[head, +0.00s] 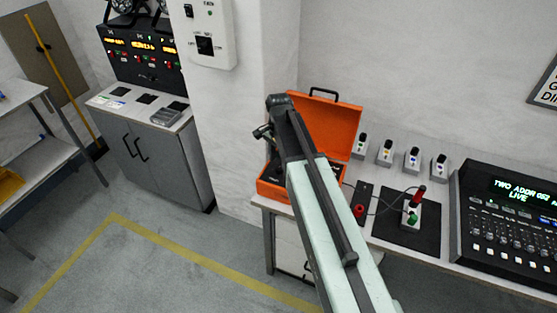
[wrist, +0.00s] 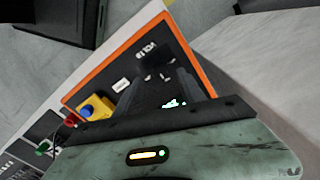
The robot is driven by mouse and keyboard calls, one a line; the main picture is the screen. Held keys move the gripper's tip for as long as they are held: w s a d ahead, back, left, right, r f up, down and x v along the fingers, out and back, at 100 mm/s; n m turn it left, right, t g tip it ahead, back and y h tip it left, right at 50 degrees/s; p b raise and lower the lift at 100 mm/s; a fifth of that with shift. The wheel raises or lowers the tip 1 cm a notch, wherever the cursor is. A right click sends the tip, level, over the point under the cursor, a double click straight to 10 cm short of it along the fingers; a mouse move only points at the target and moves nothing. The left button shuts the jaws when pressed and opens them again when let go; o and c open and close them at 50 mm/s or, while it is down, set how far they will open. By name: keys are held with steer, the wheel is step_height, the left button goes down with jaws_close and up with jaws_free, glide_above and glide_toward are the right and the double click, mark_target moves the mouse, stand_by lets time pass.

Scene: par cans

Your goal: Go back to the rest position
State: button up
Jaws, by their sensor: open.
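My arm reaches up across the middle of the head view, and my gripper (head: 265,132) is at its far end, over the open orange case (head: 333,115). In the wrist view my gripper (wrist: 158,85) points down at the case's dark insert, framed by an orange rim (wrist: 118,52). The gripper is open, with nothing seen between its fingers. A yellow block with a blue top (wrist: 95,107) sits in the case at the left. Part of the case's inside is hidden behind my arm in the head view.
The case stands on a bench with several small switch boxes (head: 385,153), a black mat (head: 400,235) with red and green plugs, and a lit console (head: 510,215). A wall panel (head: 205,35) and a grey cabinet (head: 155,150) are left. Floor at lower left is clear.

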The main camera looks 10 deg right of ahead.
step_height(320, 180, up, 5)
steer(key=p, duration=0.3)
steer(key=shift+f, duration=0.3)
steer(key=shift+s+a, duration=0.1)
steer(key=shift+s, duration=0.05)
steer(key=s+n, duration=1.1)
steer(key=s, duration=0.3)
steer(key=shift+s+n, duration=0.2)
steer(key=shift+n, duration=0.2)
